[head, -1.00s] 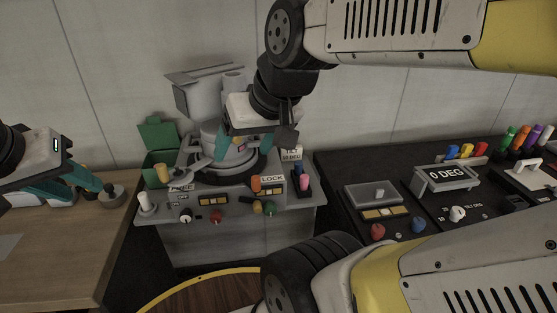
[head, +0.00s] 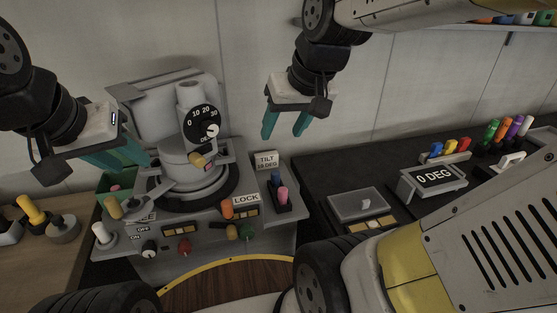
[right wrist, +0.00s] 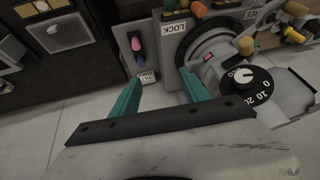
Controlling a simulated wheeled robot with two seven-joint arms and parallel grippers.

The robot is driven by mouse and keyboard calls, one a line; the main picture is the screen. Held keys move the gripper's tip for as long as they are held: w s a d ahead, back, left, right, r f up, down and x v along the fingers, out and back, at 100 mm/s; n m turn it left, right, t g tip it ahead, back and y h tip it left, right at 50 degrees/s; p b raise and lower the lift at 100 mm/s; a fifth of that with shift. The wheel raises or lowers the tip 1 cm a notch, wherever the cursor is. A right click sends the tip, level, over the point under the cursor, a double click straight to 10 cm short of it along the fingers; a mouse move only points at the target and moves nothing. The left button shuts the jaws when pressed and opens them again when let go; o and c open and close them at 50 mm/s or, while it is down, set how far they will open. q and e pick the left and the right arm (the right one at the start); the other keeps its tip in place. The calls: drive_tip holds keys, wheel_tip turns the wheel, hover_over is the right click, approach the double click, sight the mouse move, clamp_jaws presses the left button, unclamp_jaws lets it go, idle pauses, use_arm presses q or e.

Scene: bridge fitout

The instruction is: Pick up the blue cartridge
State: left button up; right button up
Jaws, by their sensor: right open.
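A grey machine with a dial (head: 203,122) stands left of the holder, and a TILT sign (head: 266,161) stands behind it. Knobs line the console front. The green bin (head: 113,198) is partly hidden. A display (head: 433,178) and colored markers (head: 508,130) are on the dark desk.

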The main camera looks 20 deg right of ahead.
drive_tip(key=w+d+f+g, duration=0.2)
drive_tip(key=w+f, duration=0.2)
drive_tip(key=w, duration=0.4)
drive_tip(key=n+g+h, duration=0.2)
drive_tip(key=g, duration=0.1)
hover_over(275, 172)
drive_tip(key=f, duration=1.7)
drive_tip(key=shift+s+f, duration=0.2)
drive_tip(key=shift+f, duration=0.1)
wheel_tip(275, 172, down, 8)
drive_tip(key=shift+w, duration=0.1)
clamp_jaws()
